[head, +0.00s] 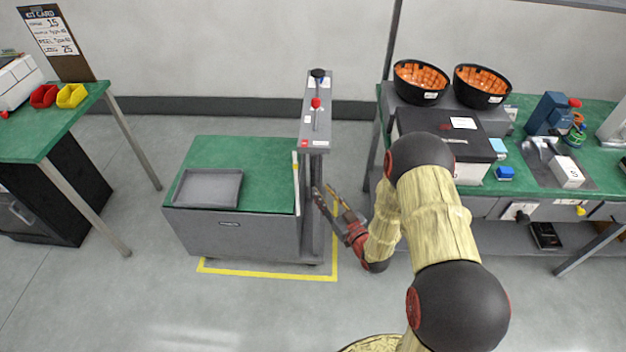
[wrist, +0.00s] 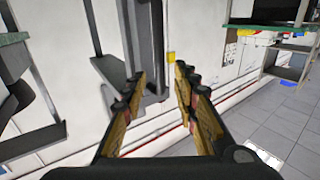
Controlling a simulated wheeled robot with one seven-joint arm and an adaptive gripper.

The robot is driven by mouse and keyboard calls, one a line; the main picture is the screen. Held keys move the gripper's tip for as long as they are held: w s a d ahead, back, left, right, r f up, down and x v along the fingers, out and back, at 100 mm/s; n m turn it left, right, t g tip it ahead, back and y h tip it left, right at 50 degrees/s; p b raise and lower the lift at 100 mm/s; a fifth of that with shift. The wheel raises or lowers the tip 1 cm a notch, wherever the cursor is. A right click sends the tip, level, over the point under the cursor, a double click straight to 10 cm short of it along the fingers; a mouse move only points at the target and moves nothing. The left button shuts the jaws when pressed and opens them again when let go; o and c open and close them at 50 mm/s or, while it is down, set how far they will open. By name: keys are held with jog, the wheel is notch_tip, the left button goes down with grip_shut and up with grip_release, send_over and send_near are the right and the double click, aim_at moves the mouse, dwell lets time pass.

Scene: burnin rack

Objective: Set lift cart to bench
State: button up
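The lift cart (head: 228,239) stands on the floor with a green top, left of the green bench (head: 545,192). Its top looks lower than the bench top. The cart's grey post (head: 313,205) rises at its right side and ends in a sloped panel (head: 315,110) with a slot, a red knob (head: 316,103) and a black knob (head: 318,73). My gripper (head: 331,196) is at the right of the post, below the panel, and looks empty. In the wrist view its fingers (wrist: 157,82) are spread apart, with a grey upright between and beyond them. Contact with the post cannot be told.
A grey tray (head: 208,187) lies on the cart top. Yellow tape (head: 265,273) marks the floor around the cart. The bench carries two black bowls of orange pieces (head: 421,80) and a dark box (head: 445,142). Another green table (head: 45,130) stands left. Floor in front is clear.

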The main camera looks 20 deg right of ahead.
aim_at(314, 180)
jog(key=b+x, duration=0.1)
jog(key=x, duration=0.6)
jog(key=shift+w+r+b, duration=0.2)
jog(key=shift+w+b, duration=0.15)
jog(key=shift+w, duration=0.05)
jog(key=shift+c, duration=1.4)
jog(key=c, duration=0.4)
grip_shut()
